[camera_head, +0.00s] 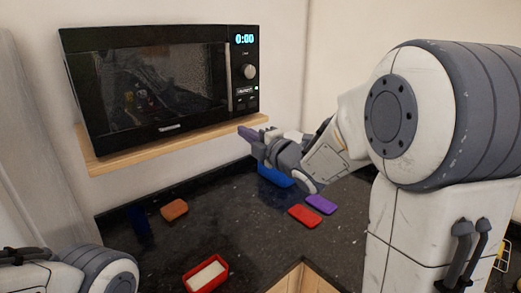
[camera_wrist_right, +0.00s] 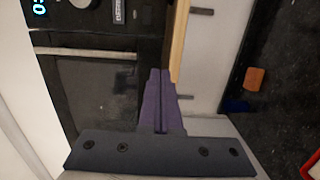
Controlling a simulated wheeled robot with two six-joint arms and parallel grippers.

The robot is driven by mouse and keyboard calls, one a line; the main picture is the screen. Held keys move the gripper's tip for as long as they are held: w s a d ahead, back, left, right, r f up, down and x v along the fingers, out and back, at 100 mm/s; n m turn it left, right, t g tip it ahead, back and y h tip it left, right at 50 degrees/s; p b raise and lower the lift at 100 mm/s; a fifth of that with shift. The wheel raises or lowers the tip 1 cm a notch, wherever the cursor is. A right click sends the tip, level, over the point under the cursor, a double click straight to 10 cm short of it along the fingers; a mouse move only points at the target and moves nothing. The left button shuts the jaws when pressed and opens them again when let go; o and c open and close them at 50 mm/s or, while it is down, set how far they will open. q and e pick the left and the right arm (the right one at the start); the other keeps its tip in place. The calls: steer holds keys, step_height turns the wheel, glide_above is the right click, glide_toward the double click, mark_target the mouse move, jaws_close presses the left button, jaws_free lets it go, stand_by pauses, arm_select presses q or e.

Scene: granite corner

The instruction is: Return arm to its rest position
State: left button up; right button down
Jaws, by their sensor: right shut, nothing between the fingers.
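My right arm reaches in from the right in the head view. Its gripper (camera_head: 246,133) is raised in front of the right end of the wooden shelf, below the microwave's control panel. In the right wrist view its two purple fingers (camera_wrist_right: 158,100) lie together, shut and empty, with the black microwave (camera_wrist_right: 95,85) behind them. Whether the fingertips touch the shelf or microwave cannot be told. Part of my left arm shows at the lower left of the head view, and its gripper is out of view.
The microwave (camera_head: 150,85) stands on the shelf (camera_head: 130,158). On the dark counter lie an orange-brown block (camera_head: 174,210), a dark blue item (camera_head: 138,220), a red container (camera_head: 190,284) with white contents, a red piece (camera_head: 304,216), a purple piece (camera_head: 321,204) and a blue item (camera_head: 275,177).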

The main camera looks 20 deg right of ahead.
steer(key=b+v, duration=0.1)
steer(key=v, duration=0.4)
steer(key=s+a+f+m+g+h, duration=0.1)
steer(key=s+a+f+m+g, duration=0.35)
steer(key=a+f, duration=0.2)
steer(key=s+a+f+m+g+h, duration=0.2)
steer(key=s+a+f+m+g, duration=0.25)
steer(key=f, duration=0.35)
steer(key=s+a+f+m+g, duration=0.1)
steer(key=s+f+g, duration=0.1)
steer(key=s, duration=0.5)
steer(key=s+a+f+m+g, duration=0.2)
steer(key=s+g, duration=0.1)
steer(key=s, duration=0.4)
steer(key=s+a+f+m+g+h, duration=0.1)
steer(key=s+a+f+g, duration=0.1)
steer(key=s, duration=0.6)
steer(key=shift+a+f+m+g, duration=0.2)
steer(key=shift+f+m+g, duration=0.15)
steer(key=shift+g, duration=0.35)
